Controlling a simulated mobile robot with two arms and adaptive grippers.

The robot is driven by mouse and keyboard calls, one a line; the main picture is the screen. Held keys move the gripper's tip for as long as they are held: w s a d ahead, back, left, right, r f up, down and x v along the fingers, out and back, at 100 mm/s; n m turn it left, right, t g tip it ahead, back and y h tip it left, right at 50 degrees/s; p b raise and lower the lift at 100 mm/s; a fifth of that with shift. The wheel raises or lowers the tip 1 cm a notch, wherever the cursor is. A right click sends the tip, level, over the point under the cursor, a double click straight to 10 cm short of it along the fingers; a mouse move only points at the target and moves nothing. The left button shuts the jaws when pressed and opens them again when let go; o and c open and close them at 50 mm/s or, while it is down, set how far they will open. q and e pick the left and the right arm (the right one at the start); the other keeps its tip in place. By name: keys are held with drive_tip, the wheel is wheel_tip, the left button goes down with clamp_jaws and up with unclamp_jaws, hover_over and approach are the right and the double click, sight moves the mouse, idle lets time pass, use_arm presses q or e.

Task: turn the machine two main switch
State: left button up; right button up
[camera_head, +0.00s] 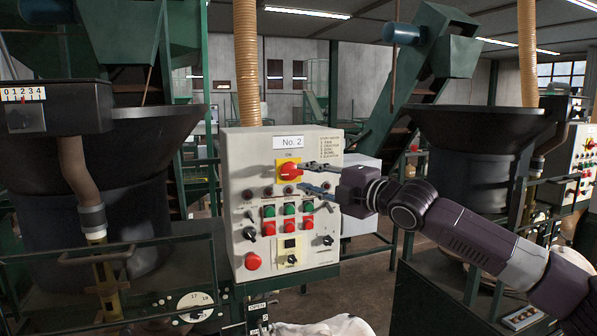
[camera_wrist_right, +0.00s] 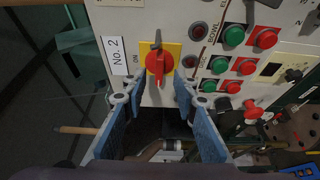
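The main switch (camera_head: 289,171) is a red rotary knob on a yellow plate, near the top of the grey control panel (camera_head: 240,205) labelled No. 2. In the right wrist view the red knob (camera_wrist_right: 157,64) has its handle running up and down the picture, across the direction of the ON mark at its left. My right gripper (camera_head: 312,177) is open in front of the panel, just right of the knob. In the right wrist view its blue-padded fingers (camera_wrist_right: 153,93) are spread, with the knob just beyond the gap between their tips. Contact cannot be told. My left gripper is not in view.
Green and red push buttons (camera_head: 290,209), small selector knobs and a red stop button (camera_head: 253,261) sit below the switch. Dark hoppers (camera_head: 125,165) stand left and right. A white bag (camera_head: 320,326) lies below the panel.

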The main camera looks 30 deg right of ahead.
sight(295, 174)
drive_tip(key=shift+w+a+p, duration=0.15)
drive_tip(key=shift+w+p, duration=0.1)
drive_tip(key=shift+w, duration=0.6)
drive_tip(key=shift+w+a+p, duration=0.15)
drive_tip(key=shift+w+p, duration=0.1)
drive_tip(key=shift+w, duration=0.55)
clamp_jaws()
